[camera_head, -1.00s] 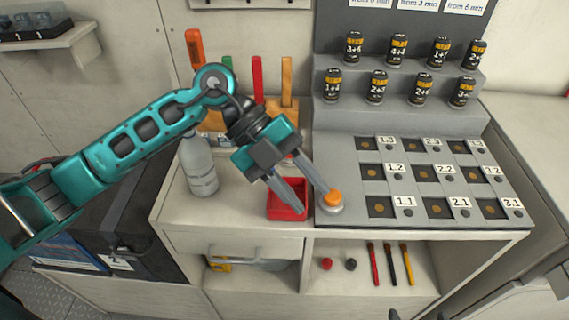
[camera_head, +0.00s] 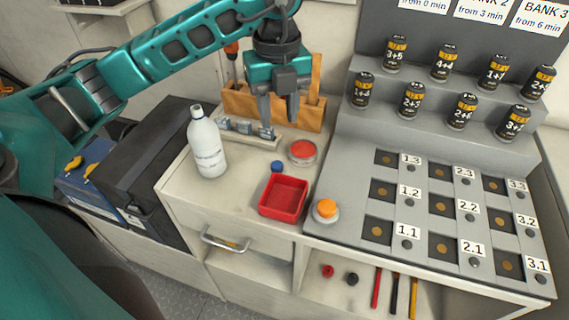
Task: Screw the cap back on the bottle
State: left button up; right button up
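A white bottle (camera_head: 208,148) stands upright on the left of the counter, its narrow neck at the top bare. A small blue cap (camera_head: 277,166) lies on the counter to the right of the bottle, just behind the red tray (camera_head: 283,197). My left gripper (camera_head: 280,122) points down behind the cap, in front of the wooden tool rack. Its two fingers are apart with nothing seen between them. It touches neither bottle nor cap. My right gripper is not in view.
A row of small grey parts (camera_head: 246,132) lies behind the cap. A round red-topped tin (camera_head: 302,151) stands right of the cap. Counter between bottle and tray is clear.

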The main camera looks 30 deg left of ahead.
pick_arm(q)
jog(key=shift+a+f, duration=0.1)
send_over(277, 165)
jog(key=f, duration=0.7)
jog(key=shift+d+f, duration=0.25)
jog(key=shift+a+f, duration=0.15)
jog(key=shift+f, duration=1.2)
jog(key=shift+a+f, duration=0.15)
jog(key=shift+f, duration=1.15)
grip_shut()
